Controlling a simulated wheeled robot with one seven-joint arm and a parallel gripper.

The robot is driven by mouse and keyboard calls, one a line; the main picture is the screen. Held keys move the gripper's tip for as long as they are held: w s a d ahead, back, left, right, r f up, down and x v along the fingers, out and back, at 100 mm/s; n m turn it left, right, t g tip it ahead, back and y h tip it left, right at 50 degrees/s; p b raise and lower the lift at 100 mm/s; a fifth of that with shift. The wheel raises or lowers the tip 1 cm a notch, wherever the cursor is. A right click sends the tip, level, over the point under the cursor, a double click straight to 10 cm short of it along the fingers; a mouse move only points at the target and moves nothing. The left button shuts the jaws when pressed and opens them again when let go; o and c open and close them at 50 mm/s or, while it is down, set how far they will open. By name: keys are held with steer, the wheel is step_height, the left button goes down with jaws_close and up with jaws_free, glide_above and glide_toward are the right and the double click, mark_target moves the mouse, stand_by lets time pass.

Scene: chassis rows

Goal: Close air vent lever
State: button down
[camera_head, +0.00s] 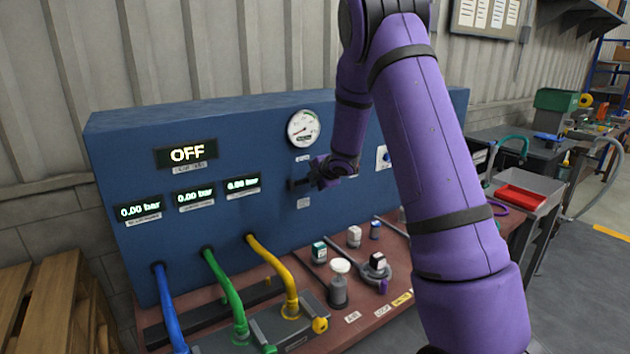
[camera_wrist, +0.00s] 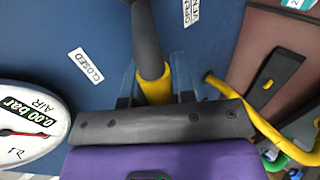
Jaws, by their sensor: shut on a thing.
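The air vent lever is a dark grey bar with a yellow section (camera_wrist: 147,50). In the head view its dark end (camera_head: 297,184) shows on the blue panel, just left of my gripper (camera_head: 322,176). In the wrist view my gripper (camera_wrist: 155,92) is shut on the lever near the yellow section; the contact itself is partly hidden by the gripper. A white CLOSED label (camera_wrist: 86,65) lies left of the lever, on the gauge side. Another label (camera_wrist: 191,12), partly cut off, lies to its upper right.
The air gauge (camera_head: 304,129) is above the lever on the blue panel (camera_head: 235,135); in the wrist view its dial shows 0.00 bar. Blue, green and yellow hoses (camera_head: 275,265) run down at left. Bottles and small boxes (camera_head: 339,285) stand on the reddish bench (camera_head: 365,318) below.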

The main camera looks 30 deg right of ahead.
stand_by(0.6)
steer(key=c, duration=0.9)
jaws_free()
steer(key=shift+c, duration=0.2)
steer(key=v, duration=1)
steer(key=shift+s+r, duration=0.2)
steer(key=shift+s, duration=0.1)
